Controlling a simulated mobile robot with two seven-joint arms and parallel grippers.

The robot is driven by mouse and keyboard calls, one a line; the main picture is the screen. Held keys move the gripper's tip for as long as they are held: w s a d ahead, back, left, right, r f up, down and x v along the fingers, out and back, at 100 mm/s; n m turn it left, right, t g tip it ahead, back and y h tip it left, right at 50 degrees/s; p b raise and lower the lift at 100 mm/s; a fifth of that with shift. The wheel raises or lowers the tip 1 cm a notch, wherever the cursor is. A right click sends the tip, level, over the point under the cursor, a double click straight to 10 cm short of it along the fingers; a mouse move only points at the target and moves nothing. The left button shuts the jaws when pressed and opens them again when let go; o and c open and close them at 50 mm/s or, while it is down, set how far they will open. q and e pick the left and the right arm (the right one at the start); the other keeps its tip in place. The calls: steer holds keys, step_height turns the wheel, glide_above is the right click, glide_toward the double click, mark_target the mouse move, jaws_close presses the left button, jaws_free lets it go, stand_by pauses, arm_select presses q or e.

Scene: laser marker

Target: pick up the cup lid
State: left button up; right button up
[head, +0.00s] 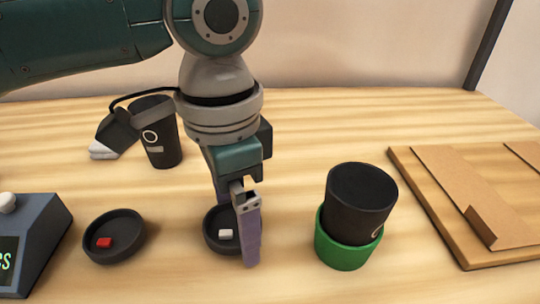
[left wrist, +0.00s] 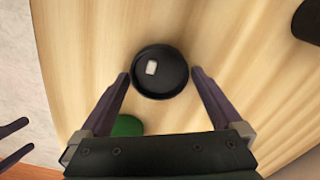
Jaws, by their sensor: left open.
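A small round black lid with a white tab (head: 212,238) lies on the table in the middle of the head view. It also shows in the left wrist view (left wrist: 172,86), between the two fingers. My left gripper (head: 236,232) is open and points down, with one finger on each side of this lid. I cannot tell whether the fingers touch its rim. A second black lid with a red tab (head: 127,240) lies to the left, clear of the gripper. Two separated finger tips of my right gripper (left wrist: 28,135) show at the lower left of the left wrist view.
A black cup in a green sleeve (head: 347,252) stands right of the gripper. A black cup (head: 158,145) and a dark corded device (head: 116,132) are behind left. A control box (head: 45,225) is at left, a wooden board (head: 425,210) at right.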

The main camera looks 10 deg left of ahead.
arm_select(q)
steer(key=c, duration=1.1)
steer(key=shift+r, duration=0.15)
